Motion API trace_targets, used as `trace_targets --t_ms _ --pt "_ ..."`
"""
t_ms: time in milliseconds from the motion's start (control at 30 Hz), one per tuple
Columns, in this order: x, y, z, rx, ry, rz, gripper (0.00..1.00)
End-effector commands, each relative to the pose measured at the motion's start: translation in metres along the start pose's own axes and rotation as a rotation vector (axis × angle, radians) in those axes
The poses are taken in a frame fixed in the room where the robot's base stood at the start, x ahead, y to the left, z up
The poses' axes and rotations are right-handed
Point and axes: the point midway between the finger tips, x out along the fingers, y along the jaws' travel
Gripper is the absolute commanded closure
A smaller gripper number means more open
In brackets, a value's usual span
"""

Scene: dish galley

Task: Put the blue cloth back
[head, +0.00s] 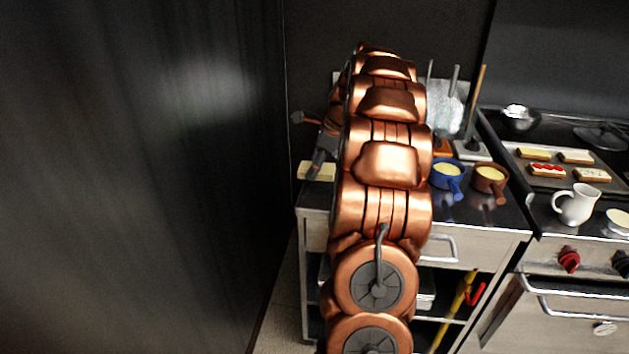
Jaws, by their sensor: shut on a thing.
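No blue cloth can be made out in the head view. My gripper (320,155) is over the left end of the counter, partly hidden behind my copper arm. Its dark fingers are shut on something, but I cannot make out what. A pale yellow block (312,172) shows right at the fingers. I cannot tell whether it is touched, held or only behind them.
A blue pot (447,175) and a brown pot (490,180) stand on the counter right of my arm. Upright handled tools stand behind them. A tray of toasts (560,180) and a white jug (577,205) are on the stove. A dark wall (140,180) fills the left.

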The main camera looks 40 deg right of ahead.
Motion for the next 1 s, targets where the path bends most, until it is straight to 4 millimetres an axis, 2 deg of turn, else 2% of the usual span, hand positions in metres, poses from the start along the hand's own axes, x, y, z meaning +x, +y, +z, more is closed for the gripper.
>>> trace_targets --t_ms 233,500,867,900,1000 --pt "0.016 -0.001 -0.007 -0.001 0.000 -0.002 0.71" --pt "0.046 0.000 -0.019 0.000 0.000 0.000 0.71" --pt "0.048 -0.001 -0.020 -0.001 0.000 -0.002 0.71" --pt "0.049 -0.001 -0.020 -0.001 0.000 -0.003 0.35" --pt "0.049 -0.001 -0.020 -0.001 0.000 -0.003 0.25"
